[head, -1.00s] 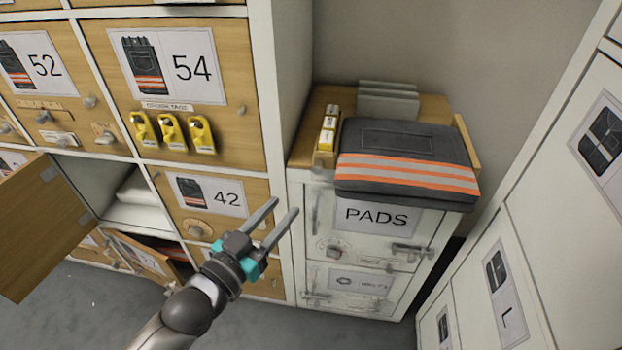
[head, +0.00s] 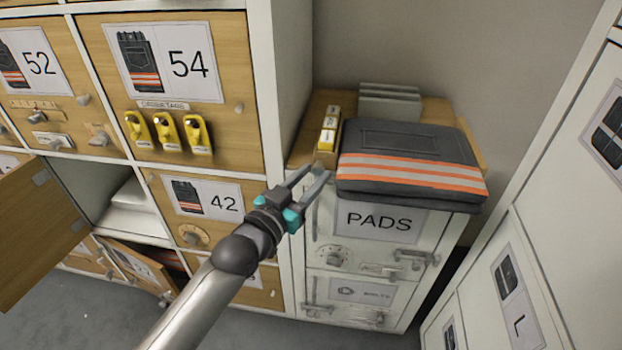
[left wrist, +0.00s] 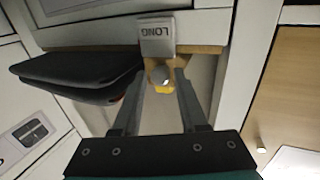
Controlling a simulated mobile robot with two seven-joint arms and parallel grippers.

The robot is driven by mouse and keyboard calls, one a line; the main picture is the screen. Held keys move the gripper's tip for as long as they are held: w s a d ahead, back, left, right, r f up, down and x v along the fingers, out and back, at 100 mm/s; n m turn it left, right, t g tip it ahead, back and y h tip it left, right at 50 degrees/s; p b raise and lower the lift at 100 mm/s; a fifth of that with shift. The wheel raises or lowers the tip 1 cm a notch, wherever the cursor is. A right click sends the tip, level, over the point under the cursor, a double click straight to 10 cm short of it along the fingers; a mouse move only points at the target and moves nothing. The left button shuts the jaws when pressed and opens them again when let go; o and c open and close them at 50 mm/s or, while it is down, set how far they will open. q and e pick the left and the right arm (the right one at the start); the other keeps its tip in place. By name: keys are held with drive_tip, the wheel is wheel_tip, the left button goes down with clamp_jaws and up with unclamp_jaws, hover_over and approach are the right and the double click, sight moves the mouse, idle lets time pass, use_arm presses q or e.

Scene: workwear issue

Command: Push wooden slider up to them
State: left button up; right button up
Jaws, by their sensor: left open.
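On the cabinet's wooden top, a narrow rack (head: 328,140) holds yellow pieces with white labels, left of the folded dark trousers (head: 410,145). I cannot tell for sure which part is the wooden slider; a wooden strip (head: 472,146) shows right of the trousers. My left gripper (head: 313,178) is open, just in front of and below the rack. In the left wrist view, a round grey knob (left wrist: 160,75) and a bit of yellow show between the fingertips, with a block marked LONG (left wrist: 157,38) beyond. I cannot tell whether the fingers touch anything. My right gripper is out of view.
Grey slabs (head: 390,103) stand at the back of the top. The trousers overhang the PADS door (head: 375,235). A tall white locker edge (head: 287,90) rises close on the left. Lockers 54 (head: 225,130) and 42 (head: 235,210) lie left; a lower door (head: 38,230) hangs open.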

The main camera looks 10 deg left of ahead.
use_arm(q)
clamp_jaws()
idle(0.3)
idle(1.2)
